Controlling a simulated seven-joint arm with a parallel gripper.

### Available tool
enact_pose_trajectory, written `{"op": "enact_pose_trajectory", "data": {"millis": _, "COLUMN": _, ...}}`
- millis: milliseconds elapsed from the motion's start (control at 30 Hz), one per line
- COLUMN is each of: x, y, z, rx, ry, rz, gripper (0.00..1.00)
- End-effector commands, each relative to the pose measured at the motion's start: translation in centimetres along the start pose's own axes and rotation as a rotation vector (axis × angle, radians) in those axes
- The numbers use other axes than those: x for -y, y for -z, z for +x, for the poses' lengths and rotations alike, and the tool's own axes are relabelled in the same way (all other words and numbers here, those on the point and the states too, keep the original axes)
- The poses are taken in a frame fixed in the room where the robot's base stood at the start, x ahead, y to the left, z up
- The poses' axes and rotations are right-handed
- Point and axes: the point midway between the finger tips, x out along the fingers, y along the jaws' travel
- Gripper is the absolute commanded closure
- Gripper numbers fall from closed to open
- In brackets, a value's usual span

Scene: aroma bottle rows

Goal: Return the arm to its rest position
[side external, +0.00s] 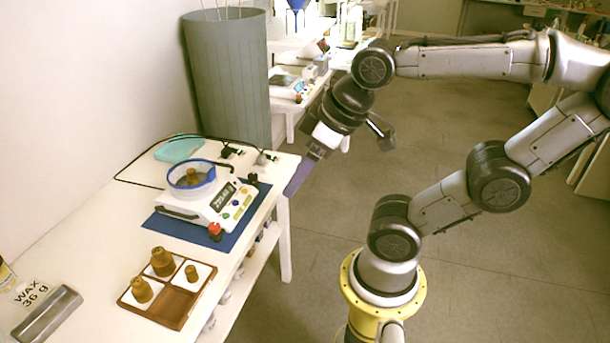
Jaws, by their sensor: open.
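My arm reaches in from the right above the grey floor. My gripper (314,153) hangs tilted down and to the left beside the far right corner of the white table (95,238). Its jaws are open, and I see nothing held between them, though the fingertips are small and hard to make out. It is apart from the bottles and the scale.
A scale (215,203) on a blue mat (180,228) carries a blue-rimmed bowl (192,183) with a brown bottle (193,175). A wooden tray (163,311) holds brown bottles (163,262). A grey bin (230,80) stands behind. Open floor lies right of the table.

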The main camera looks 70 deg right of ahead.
Motion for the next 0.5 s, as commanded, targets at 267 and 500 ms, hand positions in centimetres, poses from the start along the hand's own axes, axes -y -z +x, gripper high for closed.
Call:
{"op": "enact_pose_trajectory", "data": {"millis": 267, "x": 0.13, "y": -1.12, "z": 0.31, "rx": -0.010, "ry": 0.003, "rz": 0.012, "gripper": 0.29}}
{"op": "enact_pose_trajectory", "data": {"millis": 500, "x": 0.13, "y": -1.08, "z": 0.28, "rx": -0.010, "ry": 0.003, "rz": 0.011, "gripper": 0.29}}
